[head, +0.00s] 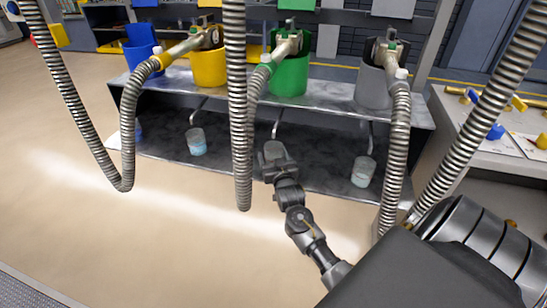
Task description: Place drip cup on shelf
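My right gripper (276,161) reaches in from the lower right to the front of the lower shelf (240,168). A drip cup (274,148), greyish and translucent, is at its fingertips, below the spout under the green container. The fingers overlap the cup, and I cannot tell whether they are closed on it or whether the cup rests on the shelf. Another drip cup (197,141) with pale blue liquid stands to the left, and one more (363,171) stands to the right, each below a spout. My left gripper is not in view.
The upper shelf (325,97) carries blue (141,52), yellow (208,68), green (289,74) and grey (373,87) containers with nozzles. Ribbed hoses (239,110) hang in front of the shelves. A side table (478,142) at right holds small parts. The floor at left is clear.

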